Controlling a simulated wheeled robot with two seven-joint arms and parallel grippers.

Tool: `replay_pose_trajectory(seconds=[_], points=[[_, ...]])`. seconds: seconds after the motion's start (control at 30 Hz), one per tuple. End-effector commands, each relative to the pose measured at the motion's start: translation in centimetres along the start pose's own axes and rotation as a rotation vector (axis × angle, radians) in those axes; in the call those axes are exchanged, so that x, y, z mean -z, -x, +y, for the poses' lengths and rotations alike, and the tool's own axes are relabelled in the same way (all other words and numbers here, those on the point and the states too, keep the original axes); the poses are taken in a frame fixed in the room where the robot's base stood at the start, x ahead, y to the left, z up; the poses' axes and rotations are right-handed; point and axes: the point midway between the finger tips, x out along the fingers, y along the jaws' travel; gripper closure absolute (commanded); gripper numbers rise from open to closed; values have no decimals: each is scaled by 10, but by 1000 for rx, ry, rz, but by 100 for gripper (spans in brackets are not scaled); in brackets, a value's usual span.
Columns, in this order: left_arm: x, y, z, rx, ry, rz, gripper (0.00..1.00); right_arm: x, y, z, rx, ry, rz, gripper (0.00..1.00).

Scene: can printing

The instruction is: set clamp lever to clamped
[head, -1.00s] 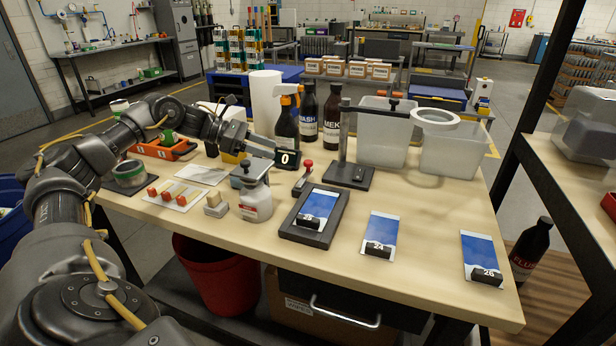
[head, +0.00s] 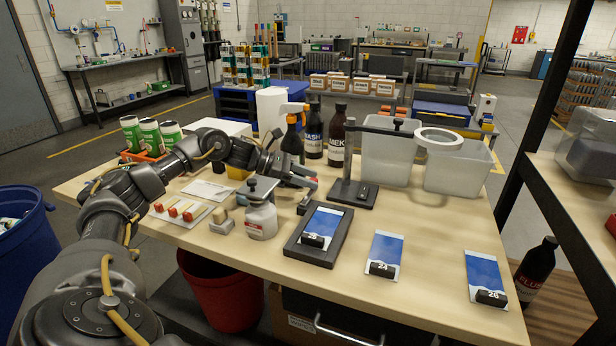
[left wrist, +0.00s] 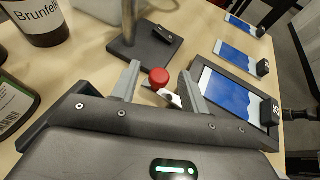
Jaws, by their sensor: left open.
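The clamp lever has a round red knob (left wrist: 158,77) on a pale metal arm (left wrist: 170,98). In the left wrist view the knob sits between the two spread fingers of my left gripper (left wrist: 160,86), with gaps visible on both sides. The dark print frame (head: 318,257) with a blue print lies in front of the clamp. My right gripper does not show.
A black stand (head: 352,193) rises just right of the gripper. A spray bottle (head: 292,138) and dark bottles stand behind. Loose blue prints (head: 385,256) lie on the right of the table.

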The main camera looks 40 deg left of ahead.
Motion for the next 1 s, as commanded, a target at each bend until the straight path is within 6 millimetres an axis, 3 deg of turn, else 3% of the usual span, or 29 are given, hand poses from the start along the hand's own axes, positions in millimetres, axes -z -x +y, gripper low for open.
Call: replay_pose_trajectory(seconds=[0.3,0.67,1.0], points=[[0,-3,0,-1,0,1,55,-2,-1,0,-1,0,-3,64],[0,-2,0,-1,1,1,100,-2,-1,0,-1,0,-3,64],[3,2,1,6,-1,3,100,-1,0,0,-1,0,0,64]])
